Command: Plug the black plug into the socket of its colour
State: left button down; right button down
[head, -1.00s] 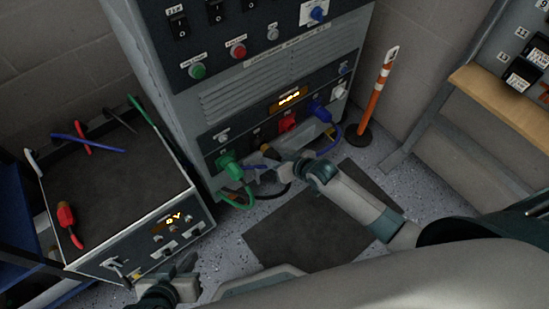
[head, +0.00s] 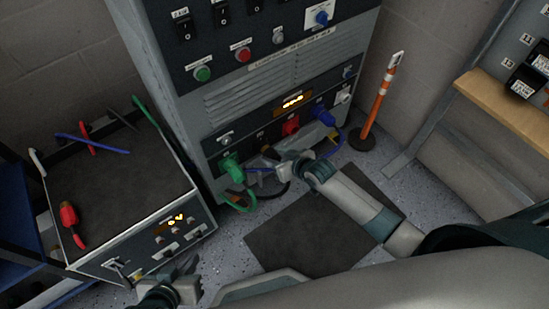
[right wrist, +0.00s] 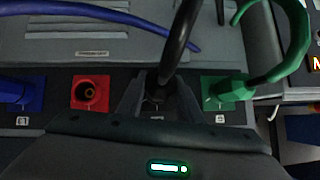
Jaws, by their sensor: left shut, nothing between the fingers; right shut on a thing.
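My right gripper (head: 275,157) is at the lower socket panel of the grey cabinet, shut on the black plug. In the right wrist view the black plug (right wrist: 157,92) sits between the fingers, its thick black cable (right wrist: 181,38) rising from it. It lies between the red socket (right wrist: 90,92) and the green plug (right wrist: 222,90). The black socket is hidden behind plug and fingers, so I cannot tell how deep the plug sits. My left gripper (head: 186,272) is shut and empty, low in front of the workbench.
The green plug (head: 231,167) and blue plug (head: 322,115) sit in the panel, their cables hanging close to my right gripper. A workbench (head: 120,190) with a red-handled tool (head: 69,214) stands left. An orange post (head: 378,98) stands right. A dark mat (head: 300,240) lies on the floor.

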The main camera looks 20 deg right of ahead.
jog(key=shift+w+a, duration=0.2)
jog(key=shift+w, duration=0.35)
jog(key=c, duration=0.9)
grip_release()
